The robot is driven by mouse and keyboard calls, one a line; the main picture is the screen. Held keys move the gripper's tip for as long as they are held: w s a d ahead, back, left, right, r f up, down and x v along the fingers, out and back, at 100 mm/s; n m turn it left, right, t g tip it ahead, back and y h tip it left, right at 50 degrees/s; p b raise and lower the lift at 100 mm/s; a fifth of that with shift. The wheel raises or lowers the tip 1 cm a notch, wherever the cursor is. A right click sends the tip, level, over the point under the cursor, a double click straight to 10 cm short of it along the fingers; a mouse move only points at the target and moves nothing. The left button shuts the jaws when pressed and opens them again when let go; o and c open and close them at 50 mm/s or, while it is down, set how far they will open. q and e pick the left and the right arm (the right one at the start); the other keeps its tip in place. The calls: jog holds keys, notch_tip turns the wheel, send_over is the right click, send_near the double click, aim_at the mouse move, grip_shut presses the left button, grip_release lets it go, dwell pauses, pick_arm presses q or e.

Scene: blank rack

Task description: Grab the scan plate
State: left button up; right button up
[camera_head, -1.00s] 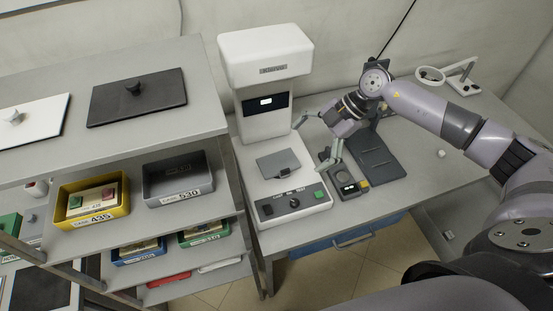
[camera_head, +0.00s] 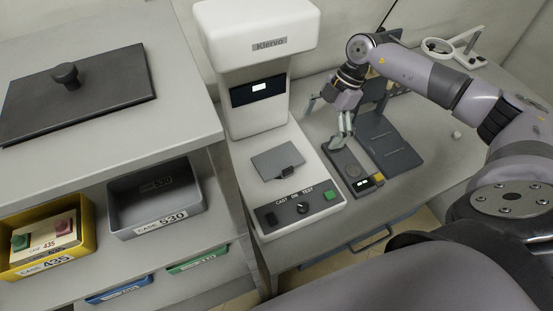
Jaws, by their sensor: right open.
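A flat grey plate (camera_head: 278,160) with a small black grip at its front edge lies on the bed of the white Kiervo machine (camera_head: 256,42); it looks like the scan plate. My right gripper (camera_head: 328,121) is open and empty, with its fingers spread and pointing down. It is to the right of the plate and farther back, beside the machine's column and apart from the plate. One finger shows near a small dark device (camera_head: 352,172) on the table; I cannot tell whether they touch. My left gripper is not in view.
The machine's front has a knob and a green button (camera_head: 329,194). A dark tray (camera_head: 385,142) and a magnifier stand (camera_head: 440,47) are on the table at right. The rack at left holds a black lidded plate (camera_head: 75,95), a grey case (camera_head: 155,200) and a yellow case (camera_head: 45,240).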

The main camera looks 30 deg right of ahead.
jog(key=p, duration=0.4)
send_near(277, 163)
jog(key=x, duration=0.2)
jog(key=shift+w+a+f, duration=0.1)
jog(key=shift+f, duration=0.2)
jog(key=shift+p+x, duration=0.6)
jog(key=shift+x, duration=2)
jog(key=shift+c, duration=0.4)
jog(key=c, duration=1.6)
